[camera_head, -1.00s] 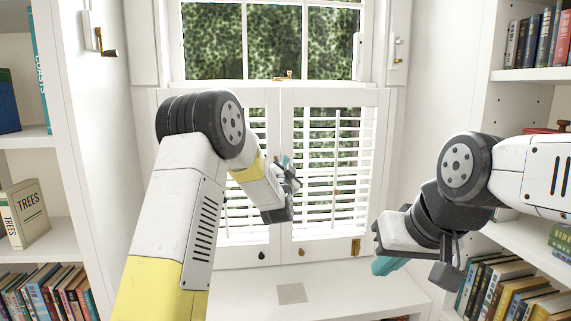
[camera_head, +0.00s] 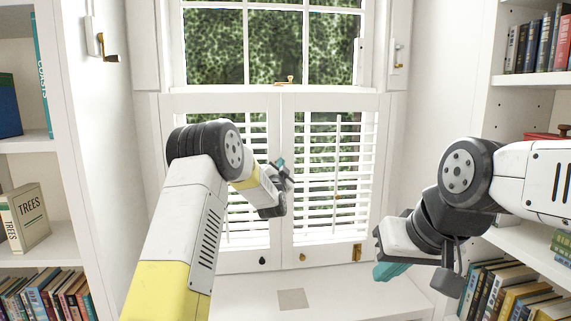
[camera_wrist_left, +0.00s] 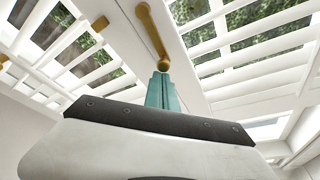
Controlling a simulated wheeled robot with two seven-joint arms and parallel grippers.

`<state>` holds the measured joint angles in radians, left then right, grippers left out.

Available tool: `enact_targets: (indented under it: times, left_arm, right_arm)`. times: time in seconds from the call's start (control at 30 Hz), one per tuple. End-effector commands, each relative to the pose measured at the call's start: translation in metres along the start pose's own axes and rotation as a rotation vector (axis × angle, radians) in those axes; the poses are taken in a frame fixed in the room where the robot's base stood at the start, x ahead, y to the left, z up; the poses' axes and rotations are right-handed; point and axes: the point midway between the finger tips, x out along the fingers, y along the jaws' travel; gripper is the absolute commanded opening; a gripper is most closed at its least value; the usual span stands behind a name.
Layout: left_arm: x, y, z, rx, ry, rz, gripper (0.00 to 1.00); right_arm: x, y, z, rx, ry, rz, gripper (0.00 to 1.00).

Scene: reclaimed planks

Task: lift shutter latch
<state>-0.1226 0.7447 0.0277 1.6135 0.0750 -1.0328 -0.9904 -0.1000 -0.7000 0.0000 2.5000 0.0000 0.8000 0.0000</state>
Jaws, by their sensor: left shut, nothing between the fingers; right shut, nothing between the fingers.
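The white louvred shutters (camera_head: 281,200) stand closed below the window. A brass latch bar (camera_wrist_left: 152,35) shows in the left wrist view, slanting across the white frame, with a round knob at its lower end. My left gripper (camera_head: 280,163) is at the shutters' middle stile, shut and empty. Its teal fingertips (camera_wrist_left: 162,74) are right at the bar's knobbed end; I cannot tell whether they touch. In the head view the gripper hides the latch. My right gripper (camera_head: 384,270) is at the lower right, pointing down and left, away from the shutters, shut and empty.
Bookshelves flank the window: one with a TREES book (camera_head: 24,217) at left, one at right beside my right arm. A brass window catch (camera_head: 288,79) sits above the shutters. The white sill (camera_head: 330,300) below is mostly clear, with a grey square (camera_head: 292,299).

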Motion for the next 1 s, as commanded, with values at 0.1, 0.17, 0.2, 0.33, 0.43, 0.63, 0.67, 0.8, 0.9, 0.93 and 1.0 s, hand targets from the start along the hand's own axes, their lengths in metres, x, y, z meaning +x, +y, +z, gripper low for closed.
enact_targets:
  times: [0.1, 0.17, 0.2, 0.33, 0.43, 0.63, 0.67, 0.8, 0.9, 0.93, 1.0]
  left_arm:
    - [0.000, 0.000, 0.000, 0.000, 0.000, 0.000, 0.00]
    - [0.000, -0.001, 0.000, 0.001, 0.000, 0.000, 0.00]
    - [-0.001, -0.003, 0.002, 0.002, 0.000, 0.000, 0.00]
    - [-0.003, -0.011, 0.009, -0.072, -0.002, -0.024, 0.00]
    - [-0.005, -0.018, 0.013, -0.094, 0.000, -0.034, 0.00]
    - [-0.005, -0.019, 0.014, -0.095, -0.001, -0.033, 0.00]
    - [-0.005, -0.019, 0.014, -0.094, -0.001, -0.033, 0.00]
    - [-0.005, -0.019, 0.014, -0.094, -0.001, -0.033, 0.00]
    - [-0.002, -0.024, 0.011, -0.094, -0.001, -0.033, 0.00]
    - [-0.001, -0.026, 0.009, -0.094, 0.000, -0.034, 0.00]
    - [0.003, -0.034, 0.004, -0.094, 0.002, -0.036, 0.00]
  right_arm:
    - [0.000, 0.000, 0.000, 0.000, 0.000, 0.000, 0.00]
    - [0.000, 0.000, 0.000, 0.000, 0.000, 0.000, 0.00]
    - [0.000, 0.000, 0.000, 0.000, 0.000, 0.000, 0.00]
    - [0.000, 0.000, 0.000, 0.000, 0.000, 0.000, 0.00]
    - [0.000, 0.000, 0.000, 0.000, 0.000, 0.000, 0.00]
    - [0.000, 0.000, 0.000, 0.000, 0.000, 0.000, 0.00]
    - [0.000, 0.000, 0.000, 0.000, 0.000, 0.000, 0.00]
    - [0.000, 0.000, 0.000, 0.000, 0.000, 0.000, 0.00]
    - [0.000, 0.000, 0.000, 0.000, 0.000, 0.000, 0.00]
    - [0.000, 0.000, 0.000, 0.000, 0.000, 0.000, 0.00]
    - [0.000, 0.000, 0.000, 0.000, 0.000, 0.000, 0.00]
